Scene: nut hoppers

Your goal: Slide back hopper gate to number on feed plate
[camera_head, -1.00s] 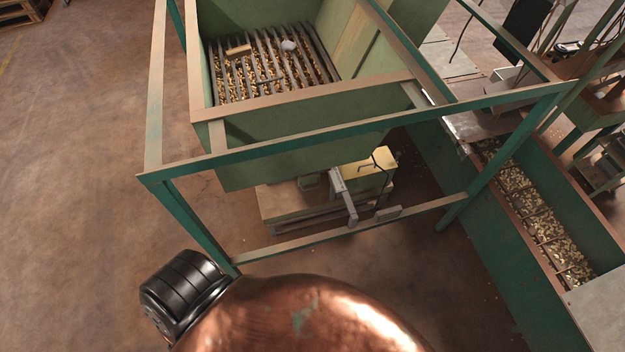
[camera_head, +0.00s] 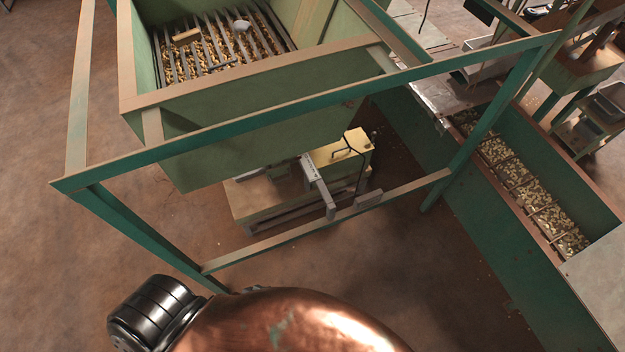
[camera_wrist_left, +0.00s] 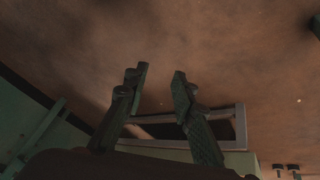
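The green hopper (camera_head: 240,135) stands on a frame and holds nuts beneath a slatted grate (camera_head: 215,45). Below it, a pale yellow block (camera_head: 250,197) carries a grey plate-like strip (camera_head: 308,168) and a grey bar (camera_head: 322,192) that sticks out towards me, which looks like the gate and its handle. I cannot read any numbers on the feed plate. In the left wrist view, my left gripper (camera_wrist_left: 160,80) has its two dark fingers apart, with nothing between the tips. A grey rectangular frame (camera_wrist_left: 241,128) shows behind the fingers; contact cannot be told. My right gripper is not in view.
The green frame's front rail (camera_head: 330,100) and lower crossbar (camera_head: 270,240) lie between me and the block. A long green trough (camera_head: 480,215) with nuts in it stands at right. Bare floor (camera_head: 50,260) is clear at left.

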